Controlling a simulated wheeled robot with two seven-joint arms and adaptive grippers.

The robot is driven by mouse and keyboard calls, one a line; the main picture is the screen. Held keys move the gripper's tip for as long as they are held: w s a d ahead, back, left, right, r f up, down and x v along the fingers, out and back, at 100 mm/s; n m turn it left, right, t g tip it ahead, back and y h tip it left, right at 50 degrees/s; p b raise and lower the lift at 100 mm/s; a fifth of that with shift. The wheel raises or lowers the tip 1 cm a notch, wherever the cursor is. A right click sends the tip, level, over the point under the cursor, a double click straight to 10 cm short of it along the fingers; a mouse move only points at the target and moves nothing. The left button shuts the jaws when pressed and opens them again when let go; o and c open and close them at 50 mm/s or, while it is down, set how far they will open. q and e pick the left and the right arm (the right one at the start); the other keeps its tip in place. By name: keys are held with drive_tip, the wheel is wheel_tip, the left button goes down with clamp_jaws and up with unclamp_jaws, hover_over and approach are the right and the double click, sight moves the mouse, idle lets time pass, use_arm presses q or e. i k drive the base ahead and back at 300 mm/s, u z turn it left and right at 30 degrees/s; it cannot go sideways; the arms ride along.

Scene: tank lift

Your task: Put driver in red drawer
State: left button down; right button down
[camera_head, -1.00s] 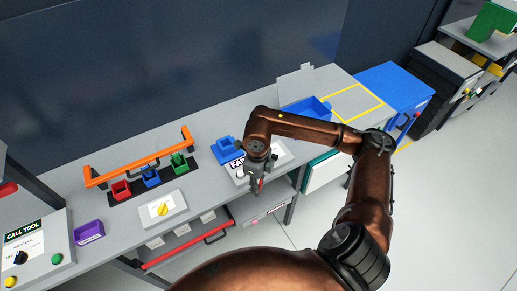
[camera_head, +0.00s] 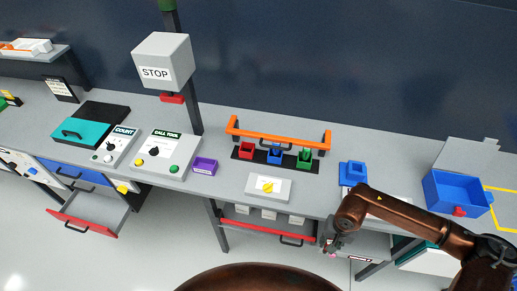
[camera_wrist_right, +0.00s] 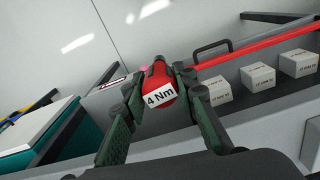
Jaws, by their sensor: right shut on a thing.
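My right gripper (camera_head: 328,244) is shut on a red driver (camera_wrist_right: 158,85) with a white "4 Nm" label, held in front of the bench's front edge. The driver's handle end shows between the fingers in the right wrist view; the rest of it is hidden. An open drawer with a red front (camera_head: 82,222) and black handle sticks out under the bench at the far left, well away from the gripper. Another red-fronted compartment (camera_head: 262,229), with a black handle and white boxes, is under the bench just left of the gripper. My left gripper is not in view.
The bench holds a call tool box (camera_head: 163,155), a purple tray (camera_head: 204,166), a yellow-knob box (camera_head: 269,187), an orange rail (camera_head: 278,136) and a blue bin (camera_head: 457,193). A post carries a STOP box (camera_head: 162,60). The floor before the left drawer looks clear.

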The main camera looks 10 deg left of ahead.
sight(101, 219)
drive_tip(key=u, duration=2.85)
drive_tip(key=i, duration=4.7)
drive_tip(key=z, duration=3.7)
